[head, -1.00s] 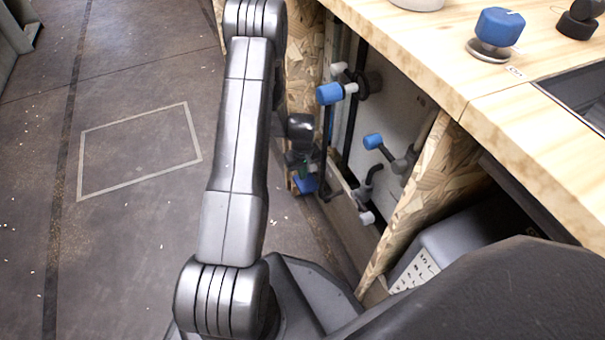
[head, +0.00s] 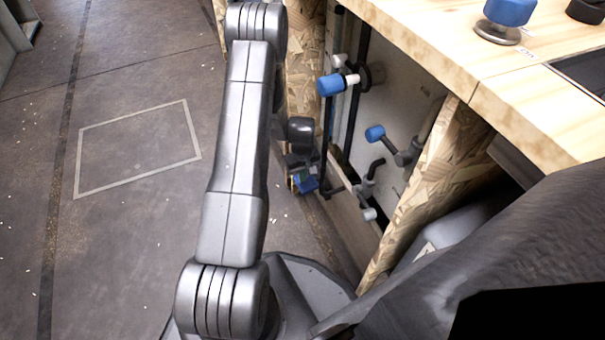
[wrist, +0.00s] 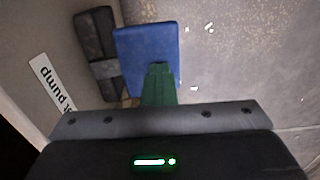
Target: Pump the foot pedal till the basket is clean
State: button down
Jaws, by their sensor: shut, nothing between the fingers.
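The foot pedal is a blue pad (wrist: 145,50) low beside the bench, ahead of my gripper in the wrist view. It also shows in the head view as a small blue patch (head: 307,184) near the floor. My gripper (wrist: 158,72) has green fingers, which are shut together and hold nothing. Their tips overlap the near part of the pedal in the wrist view; I cannot tell whether they press on it. In the head view my gripper (head: 301,166) is down by the pedal, partly dark. I cannot make out the basket in either view.
A label (wrist: 52,84) ending in "t pump" is beside the pedal, with a dark block (wrist: 97,50) next to it. Blue-handled valves (head: 331,84) and pipes stick out under the wooden worktop (head: 470,50). Open floor (head: 140,150) lies to the left.

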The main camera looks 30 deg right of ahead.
jog(key=shift+f, duration=0.7)
jog(key=shift+r+p, duration=1.15)
jog(key=shift+r, duration=1.2)
notch_tip(320, 180, up, 6)
jog(key=p, duration=0.3)
jog(key=shift+f, duration=0.1)
